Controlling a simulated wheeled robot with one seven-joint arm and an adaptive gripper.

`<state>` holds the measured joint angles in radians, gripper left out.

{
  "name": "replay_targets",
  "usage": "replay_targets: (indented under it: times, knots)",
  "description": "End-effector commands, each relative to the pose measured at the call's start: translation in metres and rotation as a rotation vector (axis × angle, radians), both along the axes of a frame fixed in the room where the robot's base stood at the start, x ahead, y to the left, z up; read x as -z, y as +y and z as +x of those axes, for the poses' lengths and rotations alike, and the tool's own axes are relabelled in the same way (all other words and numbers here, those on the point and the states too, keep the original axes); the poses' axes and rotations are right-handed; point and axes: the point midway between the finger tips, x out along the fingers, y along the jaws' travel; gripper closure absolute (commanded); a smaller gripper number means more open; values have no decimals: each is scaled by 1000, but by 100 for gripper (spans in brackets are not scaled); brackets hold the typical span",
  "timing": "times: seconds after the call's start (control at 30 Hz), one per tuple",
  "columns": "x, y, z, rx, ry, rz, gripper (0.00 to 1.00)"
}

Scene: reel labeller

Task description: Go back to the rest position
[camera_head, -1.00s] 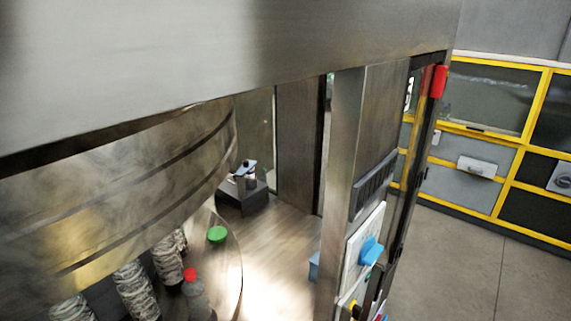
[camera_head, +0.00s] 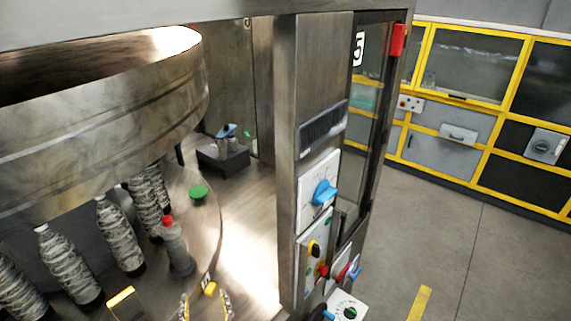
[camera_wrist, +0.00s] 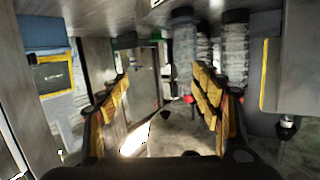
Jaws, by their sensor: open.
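My gripper (camera_head: 206,306) shows at the bottom edge of the head view, its two yellow-padded fingers apart with nothing seen held. In the wrist view my gripper (camera_wrist: 160,82) is also open, with a gap between the fingers. Just above it in the head view stands a dark bottle (camera_head: 176,252) with a red cap, on the machine's round table. The bottle appears apart from the fingers.
Several patterned bottles (camera_head: 118,238) stand under the large metal drum (camera_head: 105,125). A green disc (camera_head: 198,192) is behind them. A metal post (camera_head: 322,90) with a blue knob (camera_head: 323,192) stands right. Open floor (camera_head: 440,240) lies beyond it.

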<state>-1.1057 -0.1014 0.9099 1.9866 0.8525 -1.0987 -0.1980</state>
Motion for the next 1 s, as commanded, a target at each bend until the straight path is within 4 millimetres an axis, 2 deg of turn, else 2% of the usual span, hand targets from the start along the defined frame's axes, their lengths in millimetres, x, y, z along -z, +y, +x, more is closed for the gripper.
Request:
replay_targets:
  times: [0.27,0.37,0.47,0.63,0.77,0.87,1.0]
  knots:
    - [-9,-15,31,-16,123,49,35]
    - [-16,-27,42,-27,180,67,35]
    - [-26,-50,53,-38,247,80,35]
    - [-42,-113,55,-52,370,65,35]
    - [-48,-174,38,-35,459,21,35]
    - [-46,-226,13,1,530,-26,35]
    - [-37,-301,-36,89,637,-101,35]
